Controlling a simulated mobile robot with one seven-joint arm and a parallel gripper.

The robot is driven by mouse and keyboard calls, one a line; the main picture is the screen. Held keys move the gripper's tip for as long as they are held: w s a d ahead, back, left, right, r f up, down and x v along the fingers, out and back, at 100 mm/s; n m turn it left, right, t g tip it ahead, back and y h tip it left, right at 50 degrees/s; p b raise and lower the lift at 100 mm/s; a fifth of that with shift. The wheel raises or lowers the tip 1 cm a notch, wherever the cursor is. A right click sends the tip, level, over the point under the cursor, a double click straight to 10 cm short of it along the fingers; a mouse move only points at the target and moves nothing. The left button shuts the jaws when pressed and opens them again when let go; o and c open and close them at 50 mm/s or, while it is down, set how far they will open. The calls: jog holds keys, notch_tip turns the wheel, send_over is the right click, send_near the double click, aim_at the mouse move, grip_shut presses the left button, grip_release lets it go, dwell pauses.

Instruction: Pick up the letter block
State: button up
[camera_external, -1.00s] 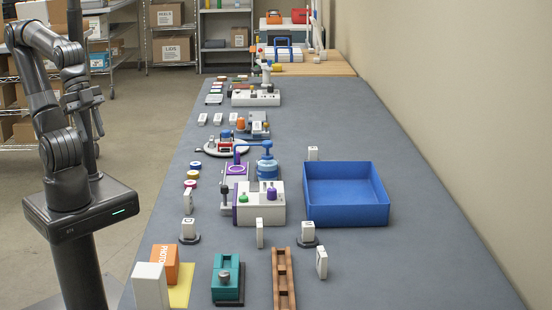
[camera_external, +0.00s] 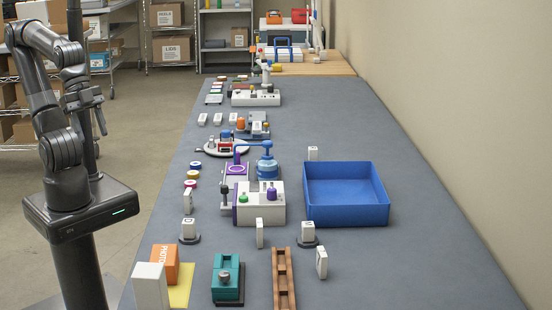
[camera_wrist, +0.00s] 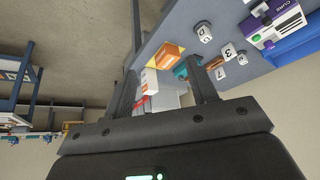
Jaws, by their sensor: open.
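Several small white blocks with dark marks are on the grey table. One block (camera_external: 189,229), which seems to carry a D, is upright on a dark round base; it also shows in the wrist view (camera_wrist: 204,31). Another block (camera_external: 308,231) is on a similar base, and a marked block (camera_external: 322,262) stands directly on the table. I cannot tell which one is the letter block. My gripper (camera_external: 95,112) is left of the table, apart from every block. In the wrist view my gripper (camera_wrist: 166,60) has its fingers apart with nothing held between them.
A blue bin (camera_external: 346,216) stands at the table's right. A white machine (camera_external: 259,206) is left of it. An orange box (camera_external: 165,264), a teal device (camera_external: 227,276) and a brown slotted rail (camera_external: 283,280) are at the near end. The table's near right side is clear.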

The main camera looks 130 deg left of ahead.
jog(key=w+a+n+g, duration=0.2)
jog(key=w, duration=0.5)
jog(key=n+g, duration=0.3)
jog(key=n, duration=0.3)
send_over(188, 221)
notch_tip(188, 221, down, 11)
jog(key=shift+w+f+g, duration=0.3)
jog(key=shift+w+f, duration=0.15)
jog(key=shift+f, duration=0.35)
notch_tip(188, 221, down, 5)
jog(key=shift+f, duration=0.1)
jog(key=f, duration=0.3)
jog(key=s+f, duration=0.1)
jog(key=f, duration=0.1)
jog(key=shift+w, duration=0.1)
grip_shut()
